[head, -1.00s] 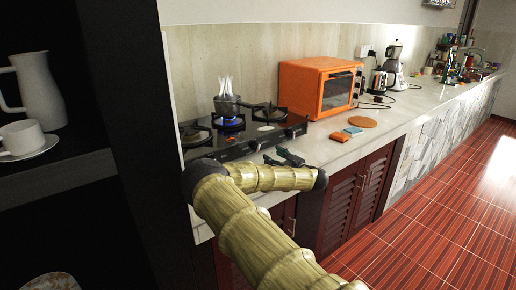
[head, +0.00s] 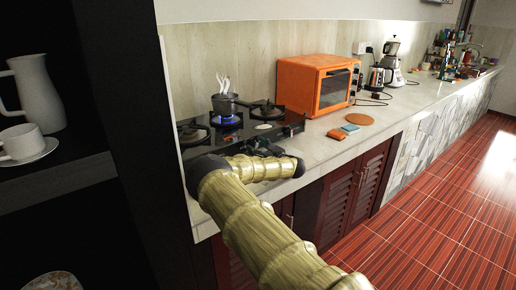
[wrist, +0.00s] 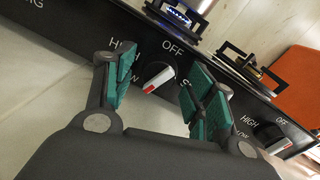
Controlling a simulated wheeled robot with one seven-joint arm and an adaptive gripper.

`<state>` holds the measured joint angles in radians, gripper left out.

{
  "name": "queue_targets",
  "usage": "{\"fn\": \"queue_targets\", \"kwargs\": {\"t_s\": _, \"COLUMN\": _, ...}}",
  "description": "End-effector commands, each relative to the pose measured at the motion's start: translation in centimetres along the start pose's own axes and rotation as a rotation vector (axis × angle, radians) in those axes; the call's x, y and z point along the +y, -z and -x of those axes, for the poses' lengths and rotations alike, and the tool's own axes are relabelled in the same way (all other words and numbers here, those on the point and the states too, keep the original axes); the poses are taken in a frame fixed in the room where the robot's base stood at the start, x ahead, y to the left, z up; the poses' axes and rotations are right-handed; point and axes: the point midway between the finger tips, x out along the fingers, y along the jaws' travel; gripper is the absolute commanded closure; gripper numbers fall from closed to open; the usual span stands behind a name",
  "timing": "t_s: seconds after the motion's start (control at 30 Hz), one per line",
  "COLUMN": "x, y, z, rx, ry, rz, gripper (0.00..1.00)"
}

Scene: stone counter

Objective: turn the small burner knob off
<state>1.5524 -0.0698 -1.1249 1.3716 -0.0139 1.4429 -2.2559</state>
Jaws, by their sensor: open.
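A black knob with a white and red stripe (wrist: 157,77) sits on the stove's black front panel in the wrist view, near the labels HIGH, OFF and LOW. The stripe is slanted, its red end at the lower left. My gripper (wrist: 154,86) is open, its green-padded fingers on either side of this knob; whether they touch it I cannot tell. In the head view my gripper (head: 262,149) is at the stove's front edge, and the knob there is hidden or too small to make out.
A second striped knob (wrist: 270,135) is on the panel to the right, close to my right finger. Pan supports (wrist: 247,66) stand behind the panel. An orange oven (head: 316,85) is right of the stove.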

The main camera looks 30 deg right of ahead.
Motion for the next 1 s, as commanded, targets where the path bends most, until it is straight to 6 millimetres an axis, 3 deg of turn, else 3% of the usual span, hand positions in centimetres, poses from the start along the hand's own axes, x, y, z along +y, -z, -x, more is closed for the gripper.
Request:
{"fn": "queue_targets", "kwargs": {"t_s": 0.07, "x": 0.01, "y": 0.01, "z": 0.01, "rx": 0.000, "ry": 0.000, "rz": 0.000, "gripper": 0.47}}
{"fn": "queue_targets", "kwargs": {"t_s": 0.3, "x": 0.01, "y": 0.00, "z": 0.01, "rx": 0.000, "ry": 0.000, "rz": 0.000, "gripper": 0.90}}
{"fn": "queue_targets", "kwargs": {"t_s": 0.67, "x": 0.01, "y": 0.14, "z": 0.02, "rx": -0.003, "ry": 0.001, "rz": -0.042, "gripper": 0.91}}
{"fn": "queue_targets", "kwargs": {"t_s": 1.0, "x": -0.05, "y": 0.33, "z": 0.02, "rx": -0.019, "ry": 0.005, "rz": -0.269, "gripper": 0.90}}
